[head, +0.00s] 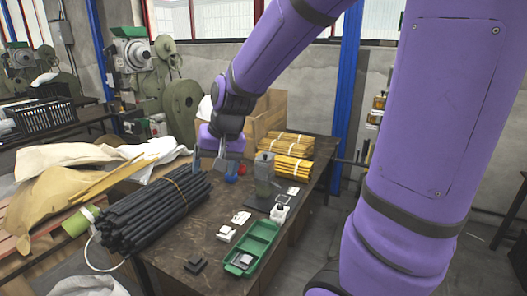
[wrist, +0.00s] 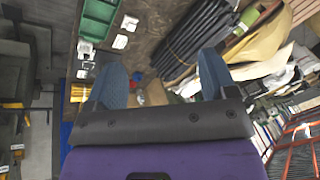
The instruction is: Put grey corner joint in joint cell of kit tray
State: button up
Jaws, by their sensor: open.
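The green kit tray (head: 268,232) lies at the near right of the table, and part of it shows at the top of the wrist view (wrist: 98,18). A small grey piece (head: 243,259) sits in its near cell; I cannot tell whether it is the corner joint. A dark grey angular piece (head: 195,265) lies on the table left of the tray. My gripper (head: 209,160) is open over the far part of the table, well beyond the tray. Its blue fingers (wrist: 162,62) are apart in the wrist view, with nothing seen between them at the tips.
Small white pieces (head: 226,233) lie left of the tray. A grey pot-like object (head: 265,172) stands behind it. A bundle of black rods (head: 150,210) fills the left side. Tied yellow bundles (head: 290,166) and cardboard boxes (head: 268,112) are at the back.

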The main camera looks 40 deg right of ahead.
jog(key=s+r+n, duration=0.2)
jog(key=s+r, duration=0.2)
jog(key=s, duration=0.4)
jog(key=s+r+n+t+h, duration=0.1)
jog(key=s+r+n, duration=0.2)
jog(key=s, duration=0.6)
notch_tip(320, 180, up, 2)
jog(key=shift+s+a+r, duration=0.15)
jog(key=shift+a+r, duration=0.1)
jog(key=shift+a, duration=0.05)
